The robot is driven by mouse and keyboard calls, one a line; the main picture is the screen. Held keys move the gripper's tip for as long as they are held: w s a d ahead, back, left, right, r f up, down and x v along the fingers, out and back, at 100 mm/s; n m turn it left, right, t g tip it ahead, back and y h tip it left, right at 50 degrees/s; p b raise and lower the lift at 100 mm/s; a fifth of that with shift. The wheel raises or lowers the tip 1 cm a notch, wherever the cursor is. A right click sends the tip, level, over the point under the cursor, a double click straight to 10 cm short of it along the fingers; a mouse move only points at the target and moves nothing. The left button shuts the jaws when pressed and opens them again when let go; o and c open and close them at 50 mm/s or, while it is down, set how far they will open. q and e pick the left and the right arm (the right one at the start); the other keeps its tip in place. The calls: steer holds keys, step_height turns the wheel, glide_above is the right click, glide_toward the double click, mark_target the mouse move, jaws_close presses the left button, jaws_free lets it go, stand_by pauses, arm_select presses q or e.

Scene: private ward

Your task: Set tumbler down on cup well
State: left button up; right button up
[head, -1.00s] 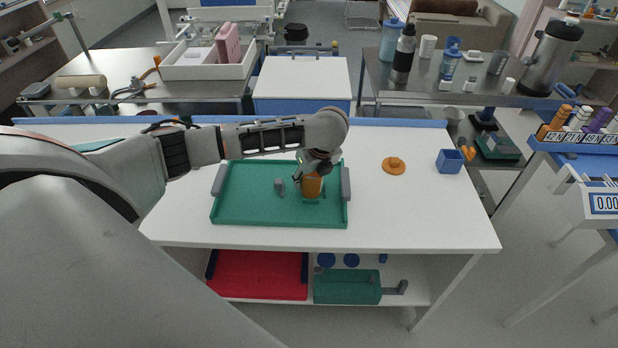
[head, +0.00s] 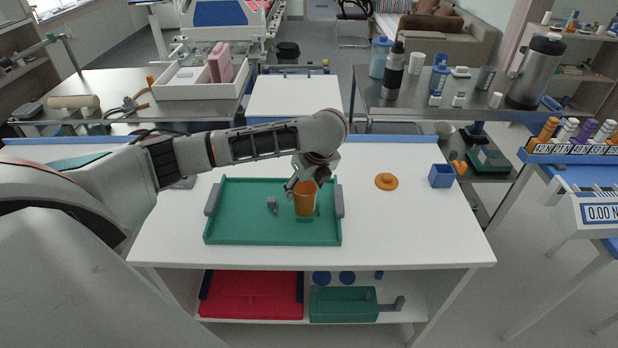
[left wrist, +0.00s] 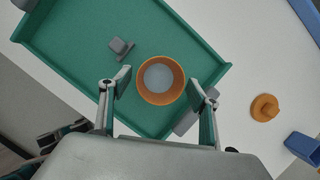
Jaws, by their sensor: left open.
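The orange tumbler (head: 305,199) stands upright on the right part of the green tray (head: 235,237), where a small green piece, probably the cup well, shows at its base. In the left wrist view the tumbler (left wrist: 162,79) is seen from above, with a pale grey inside. My left gripper (head: 303,185) is just above and behind the tumbler in the head view. In the left wrist view its two fingers (left wrist: 158,100) are spread on either side of the tumbler, with gaps. The cup well is mostly hidden under the tumbler. My right gripper is not seen.
A small grey piece (head: 272,204) sits on the tray left of the tumbler. An orange lid-like disc (head: 386,181) and a blue box (head: 441,176) stand on the white table to the right. The table between tray and disc is clear.

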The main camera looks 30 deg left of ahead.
arm_select(q)
steer(key=v, duration=0.6)
steer(key=shift+s+d+r, duration=0.1)
steer(key=shift+r, duration=0.2)
